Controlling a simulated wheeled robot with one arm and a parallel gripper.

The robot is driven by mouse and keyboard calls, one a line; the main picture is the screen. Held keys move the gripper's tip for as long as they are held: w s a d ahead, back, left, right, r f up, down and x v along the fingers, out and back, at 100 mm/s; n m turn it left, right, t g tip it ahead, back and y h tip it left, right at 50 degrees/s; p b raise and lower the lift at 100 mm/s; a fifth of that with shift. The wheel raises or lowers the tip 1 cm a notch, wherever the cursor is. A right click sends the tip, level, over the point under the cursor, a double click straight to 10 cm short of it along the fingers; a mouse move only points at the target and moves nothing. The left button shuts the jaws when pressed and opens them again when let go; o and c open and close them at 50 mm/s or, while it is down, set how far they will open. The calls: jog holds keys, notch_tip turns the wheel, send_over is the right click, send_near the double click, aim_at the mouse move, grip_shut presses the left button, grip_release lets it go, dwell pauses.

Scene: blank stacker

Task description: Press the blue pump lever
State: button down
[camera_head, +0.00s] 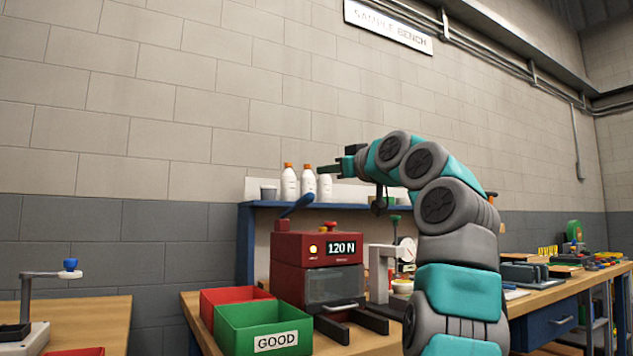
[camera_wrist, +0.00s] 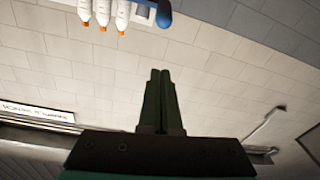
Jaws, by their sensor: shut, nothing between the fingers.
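The blue lever (camera_head: 297,205) sticks up at a slant from the top left of the red machine (camera_head: 300,250), whose display reads 120 N. Its rounded blue end also seems to show at the top edge of the wrist view (camera_wrist: 164,14). My gripper (camera_head: 320,169) points left, above and to the right of the lever in the head view, apart from it. Its two dark green fingers (camera_wrist: 160,72) are shut together with nothing between them. The lower part of the lever is out of the wrist view.
White bottles (camera_head: 308,182) with orange caps stand on a blue shelf (camera_head: 345,206) behind the machine. A green GOOD bin (camera_head: 235,322) and a red bin (camera_head: 212,296) sit at the front left. A stand with a blue knob (camera_head: 71,264) is on the left table.

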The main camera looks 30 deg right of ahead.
jog(key=r+p, duration=0.1)
jog(key=p, duration=0.4)
send_over(310, 193)
jog(key=shift+w+a, duration=0.25)
jog(key=shift+a, duration=0.1)
jog(key=shift+w+d+f+b, duration=0.1)
jog(key=shift+w+f+b, duration=0.05)
jog(key=shift+f+b, duration=0.8)
jog(key=shift+s+d+f+b, duration=0.15)
jog(key=shift+s+f+b, duration=0.05)
jog(key=shift+f+b, duration=0.45)
jog(key=shift+s+d+f+b, duration=0.15)
jog(key=shift+f+b, duration=0.35)
jog(key=shift+b, duration=0.1)
